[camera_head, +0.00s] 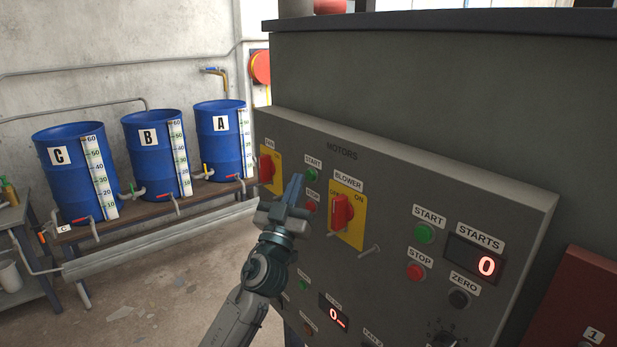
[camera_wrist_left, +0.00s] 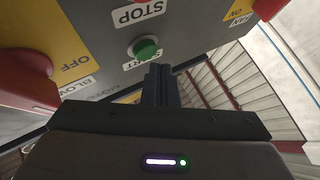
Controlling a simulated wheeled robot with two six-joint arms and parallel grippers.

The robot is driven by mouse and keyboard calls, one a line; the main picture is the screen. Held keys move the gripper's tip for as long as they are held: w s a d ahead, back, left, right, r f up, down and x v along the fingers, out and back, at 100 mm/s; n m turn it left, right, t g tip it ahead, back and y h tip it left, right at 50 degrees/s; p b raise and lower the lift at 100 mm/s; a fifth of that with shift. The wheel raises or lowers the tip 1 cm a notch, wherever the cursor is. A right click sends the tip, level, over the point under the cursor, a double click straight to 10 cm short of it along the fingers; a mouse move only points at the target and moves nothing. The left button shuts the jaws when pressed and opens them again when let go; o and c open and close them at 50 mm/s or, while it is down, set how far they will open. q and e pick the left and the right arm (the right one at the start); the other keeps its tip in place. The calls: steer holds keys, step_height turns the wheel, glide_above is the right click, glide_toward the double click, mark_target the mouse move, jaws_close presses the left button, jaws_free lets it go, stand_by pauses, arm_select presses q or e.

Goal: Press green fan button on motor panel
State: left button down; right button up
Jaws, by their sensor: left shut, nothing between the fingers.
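The grey motor panel (camera_head: 390,180) stands at the right. The green fan button (camera_head: 313,174) sits under a START label, right of the red fan switch (camera_head: 267,168). It also shows in the left wrist view (camera_wrist_left: 145,49), where the picture is upside down. The red fan stop button (camera_head: 310,207) is below it, partly behind my gripper. My left gripper (camera_head: 297,182) is shut and empty, its fingertips just beside the green button. In the left wrist view the fingertips (camera_wrist_left: 160,70) end close to the button; I cannot tell whether they touch it. My right gripper is out of view.
The red blower switch (camera_head: 342,213) on its yellow plate (camera_head: 355,236) is just right of my gripper. Another green button (camera_head: 424,233) and red button (camera_head: 415,271) are farther right. Blue barrels (camera_head: 152,155) stand on a bench at left. The floor (camera_head: 150,290) before them is open.

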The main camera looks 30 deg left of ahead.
arm_select(q)
steer(key=shift+w+d, duration=0.15)
steer(key=shift+w, duration=0.15)
steer(key=shift+w+d, duration=0.15)
steer(key=shift+w, duration=0.2)
stand_by(0.8)
steer(key=shift+s, duration=0.1)
steer(key=shift+s+a+b, duration=0.35)
steer(key=shift+s+b, duration=0.15)
steer(key=shift+s, duration=0.2)
steer(key=shift+f, duration=0.1)
steer(key=s+b, duration=0.1)
steer(key=s+a+b, duration=0.1)
steer(key=s, duration=0.1)
steer(key=s+a+b, duration=0.1)
steer(key=shift+s, duration=0.3)
